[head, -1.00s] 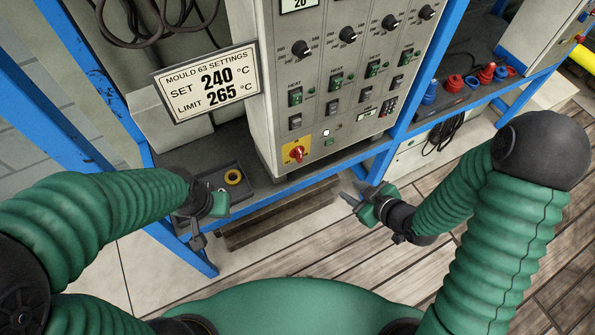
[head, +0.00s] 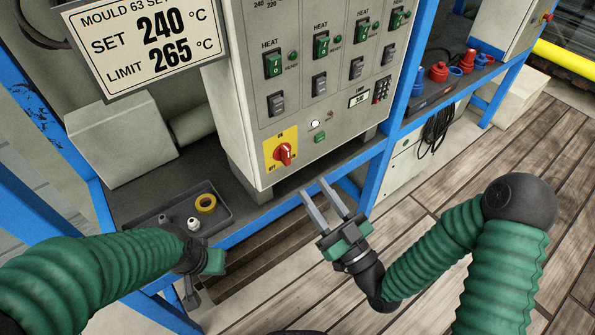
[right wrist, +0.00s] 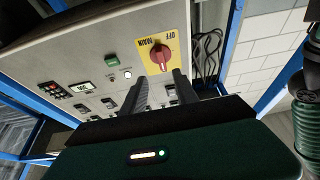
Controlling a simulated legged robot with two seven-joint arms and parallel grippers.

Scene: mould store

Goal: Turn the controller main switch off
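The controller (head: 240,115) is a grey cabinet on a blue-framed shelf. Its main switch (head: 283,154) is a red rotary knob on a yellow plate at the panel's lower left corner. In the right wrist view the knob (right wrist: 161,57) sits ahead of the fingertips, and the plate reads "MAIN" and "OFF". My right gripper (head: 324,192) is open and empty, below and to the right of the switch, apart from it. Its two fingers (right wrist: 159,80) point toward the panel. My left gripper (head: 198,275) is at the lower left, below the shelf edge; its fingers are mostly hidden.
A dark tray (head: 222,213) with a yellow ring (head: 206,203) and small fittings stands left of the cabinet. A settings sign (head: 150,45) hangs at upper left. Green rockers (head: 273,65) and a keypad (head: 381,90) share the panel. Floor space lies open at right.

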